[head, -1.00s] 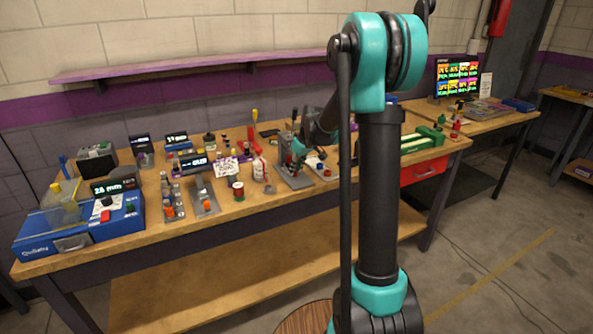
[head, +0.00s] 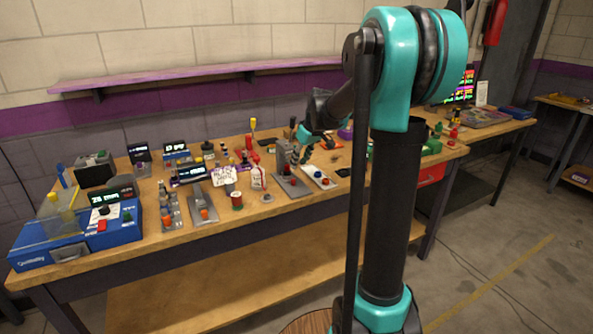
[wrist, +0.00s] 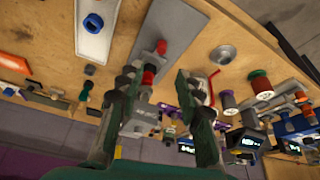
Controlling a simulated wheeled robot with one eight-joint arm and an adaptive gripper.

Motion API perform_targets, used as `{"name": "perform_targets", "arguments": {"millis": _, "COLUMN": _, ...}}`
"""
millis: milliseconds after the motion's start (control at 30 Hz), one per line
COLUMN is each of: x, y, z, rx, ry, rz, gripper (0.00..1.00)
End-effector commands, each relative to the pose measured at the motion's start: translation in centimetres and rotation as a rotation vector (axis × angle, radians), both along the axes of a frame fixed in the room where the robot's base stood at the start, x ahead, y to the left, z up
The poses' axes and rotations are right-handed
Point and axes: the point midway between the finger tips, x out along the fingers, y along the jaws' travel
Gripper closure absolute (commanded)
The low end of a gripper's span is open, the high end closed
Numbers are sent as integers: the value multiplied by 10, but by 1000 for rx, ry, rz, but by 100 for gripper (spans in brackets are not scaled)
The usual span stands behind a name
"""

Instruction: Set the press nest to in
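The press (head: 283,155) stands near the middle of the bench, a grey upright on a grey base plate (head: 296,190). In the wrist view the base plate (wrist: 178,35) carries a red piece (wrist: 149,76) and a small dark knob, probably the press nest and its handle. My gripper (head: 306,146) is just above and right of the press in the head view. In the wrist view my gripper (wrist: 157,88) has its fingers wide apart, with the red piece seen between them. No contact shows. How far in the nest sits cannot be told.
A white plate with a blue knob (head: 318,177) lies right of the press, also in the wrist view (wrist: 95,22). The bench front beside the press is mostly clear.

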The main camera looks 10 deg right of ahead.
Motion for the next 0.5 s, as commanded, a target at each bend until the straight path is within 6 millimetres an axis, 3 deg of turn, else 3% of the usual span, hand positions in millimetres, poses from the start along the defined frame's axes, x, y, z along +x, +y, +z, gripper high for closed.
{"name": "perform_targets", "arguments": {"millis": 200, "x": -7, "y": -5, "z": 21, "rx": 0, "ry": 0, "rz": -1, "gripper": 64}}
{"name": "perform_targets", "arguments": {"millis": 500, "x": -8, "y": -5, "z": 24, "rx": 0, "ry": 0, "rz": 0, "gripper": 64}}
